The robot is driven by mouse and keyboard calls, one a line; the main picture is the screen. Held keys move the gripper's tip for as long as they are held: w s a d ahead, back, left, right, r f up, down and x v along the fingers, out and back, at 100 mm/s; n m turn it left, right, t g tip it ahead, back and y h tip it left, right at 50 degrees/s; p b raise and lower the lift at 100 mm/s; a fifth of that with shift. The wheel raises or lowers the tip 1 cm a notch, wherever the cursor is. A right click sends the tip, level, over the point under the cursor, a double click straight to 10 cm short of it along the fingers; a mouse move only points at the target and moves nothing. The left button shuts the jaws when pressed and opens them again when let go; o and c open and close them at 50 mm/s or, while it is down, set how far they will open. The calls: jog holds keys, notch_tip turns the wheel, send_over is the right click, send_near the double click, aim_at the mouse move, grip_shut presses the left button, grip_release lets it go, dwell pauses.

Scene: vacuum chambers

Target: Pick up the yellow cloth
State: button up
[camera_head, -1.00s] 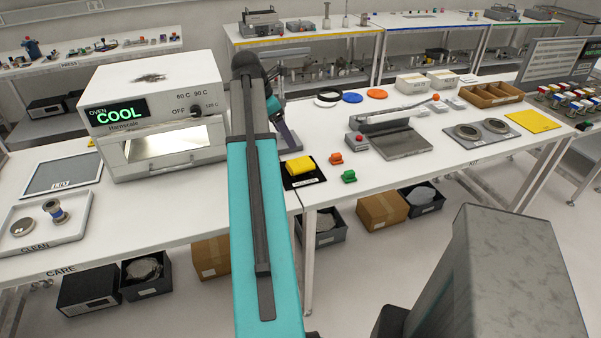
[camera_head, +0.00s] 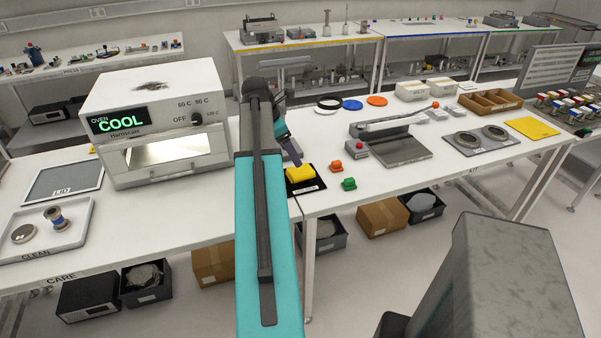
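A small, thick yellow cloth (camera_head: 300,174) lies folded on a black labelled mat (camera_head: 310,187), near the front edge of the table. My gripper (camera_head: 297,161) points down at the far side of the cloth, its tip just above or against it. I cannot tell whether they touch. The fingers are small and partly merged in view, so their opening is unclear. My teal arm covers the table left of the mat.
An orange piece (camera_head: 335,167) and a green piece (camera_head: 348,184) sit right of the mat. The oven (camera_head: 157,120) stands to the left, reading COOL. A grey device with a flat plate (camera_head: 402,150) is further right. A flat yellow sheet (camera_head: 532,128) lies at far right.

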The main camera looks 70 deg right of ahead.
aim_at(300, 171)
jog(key=shift+x, duration=1.85)
jog(key=shift+p, duration=0.3)
jog(key=shift+p+x, duration=0.9)
jog(key=shift+x, duration=1.3)
jog(key=shift+d+f, duration=0.1)
jog(key=shift+f, duration=0.3)
jog(key=shift+f, duration=0.25)
jog(key=c, duration=1.1)
jog(key=shift+r, duration=0.1)
